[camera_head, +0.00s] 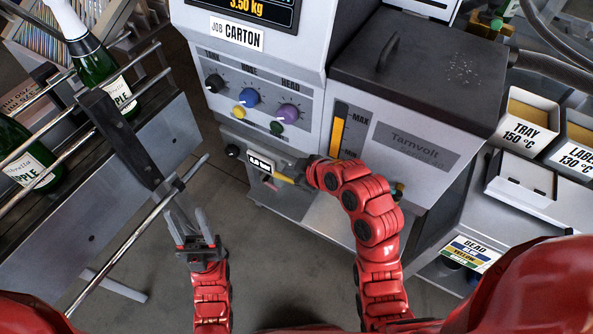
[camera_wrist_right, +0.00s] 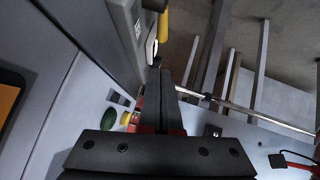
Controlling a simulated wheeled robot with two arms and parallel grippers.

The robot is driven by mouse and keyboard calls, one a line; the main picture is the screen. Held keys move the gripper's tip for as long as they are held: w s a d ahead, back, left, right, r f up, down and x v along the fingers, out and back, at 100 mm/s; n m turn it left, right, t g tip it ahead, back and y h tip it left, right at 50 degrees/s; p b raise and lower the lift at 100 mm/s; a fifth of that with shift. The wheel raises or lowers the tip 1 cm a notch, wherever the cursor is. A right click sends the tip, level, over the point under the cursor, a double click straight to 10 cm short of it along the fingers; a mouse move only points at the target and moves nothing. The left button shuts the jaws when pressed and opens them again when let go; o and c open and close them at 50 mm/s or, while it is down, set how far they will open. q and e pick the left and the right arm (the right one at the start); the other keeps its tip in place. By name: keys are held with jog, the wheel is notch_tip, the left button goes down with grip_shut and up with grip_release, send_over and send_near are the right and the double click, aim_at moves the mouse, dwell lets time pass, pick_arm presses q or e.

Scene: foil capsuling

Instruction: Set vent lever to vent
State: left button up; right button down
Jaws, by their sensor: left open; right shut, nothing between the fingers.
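A small yellow lever (camera_head: 285,179) sticks out low on the front of the grey machine, beside a small white pressure display (camera_head: 261,164). I take it for the vent lever; its markings are too small to read. In the right wrist view a yellow handle (camera_wrist_right: 163,26) shows at the top, beyond my fingers. My right gripper (camera_head: 301,176) is at the lever's right end in the head view, partly hidden by its own wrist. Its fingers (camera_wrist_right: 164,95) are together and empty; contact with the lever is unclear. My left gripper (camera_head: 196,222) is open and empty, apart from the machine.
Knobs sit above the lever, including a blue one (camera_head: 249,96) and a purple one (camera_head: 288,113). A metal rail rack with green bottles (camera_head: 98,72) stands at the left. A dark-lidded Tarnvolt tank (camera_head: 418,55) rises at the right. Bare floor lies below.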

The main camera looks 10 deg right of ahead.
aim_at(277, 173)
jog(key=shift+w+a+f+p, duration=0.25)
jog(key=shift+w+f, duration=0.3)
jog(key=shift+f, duration=0.65)
jog(key=shift+w+a+f+p, duration=0.25)
jog(key=shift+w+f, duration=0.35)
jog(key=shift+f, duration=0.55)
jog(key=shift+w+a+f+p, duration=0.25)
jog(key=shift+w+f, duration=0.3)
jog(key=shift+f, duration=0.65)
jog(key=shift+w+a, duration=0.1)
